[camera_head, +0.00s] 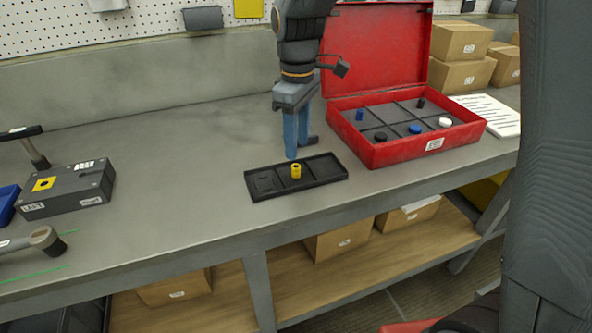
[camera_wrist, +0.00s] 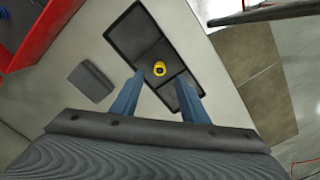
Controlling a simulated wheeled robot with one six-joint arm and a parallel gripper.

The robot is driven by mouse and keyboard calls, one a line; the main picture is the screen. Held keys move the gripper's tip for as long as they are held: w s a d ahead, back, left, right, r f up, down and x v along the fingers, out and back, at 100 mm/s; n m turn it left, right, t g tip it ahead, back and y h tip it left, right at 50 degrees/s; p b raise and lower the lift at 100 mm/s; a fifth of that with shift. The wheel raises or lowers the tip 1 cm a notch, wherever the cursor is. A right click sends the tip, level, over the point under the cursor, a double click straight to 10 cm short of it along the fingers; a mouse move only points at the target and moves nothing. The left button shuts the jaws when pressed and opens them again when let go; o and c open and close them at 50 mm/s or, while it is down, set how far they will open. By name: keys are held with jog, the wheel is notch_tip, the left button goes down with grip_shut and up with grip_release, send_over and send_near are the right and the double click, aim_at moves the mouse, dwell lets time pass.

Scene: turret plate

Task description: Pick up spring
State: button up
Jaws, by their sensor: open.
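A small yellow cylinder with a dark hole in its top (camera_head: 296,171) stands upright in the middle of a shallow black tray (camera_head: 264,184). No coils can be made out, so I cannot tell for sure that it is the spring. In the wrist view the yellow cylinder (camera_wrist: 160,68) sits in the tray (camera_wrist: 128,34), just beyond and between my fingertips. My gripper (camera_head: 299,150) points down above the tray's back edge, with its blue fingers apart and nothing between them. In the wrist view my gripper (camera_wrist: 160,80) shows both fingers spread.
An open red toolbox (camera_head: 400,150) stands right of the tray, holding several small blue, black and white parts in compartments. A grey block with a yellow square (camera_head: 66,188) lies at the left of the bench. The grey bench (camera_head: 185,180) between is clear. Cardboard boxes (camera_head: 463,72) stand behind.

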aim_at(296, 166)
jog(key=shift+a+f, duration=0.25)
jog(key=shift+w+f+p, duration=0.1)
jog(key=shift+f+p, duration=1.25)
jog(key=shift+f, duration=2.15)
grip_shut()
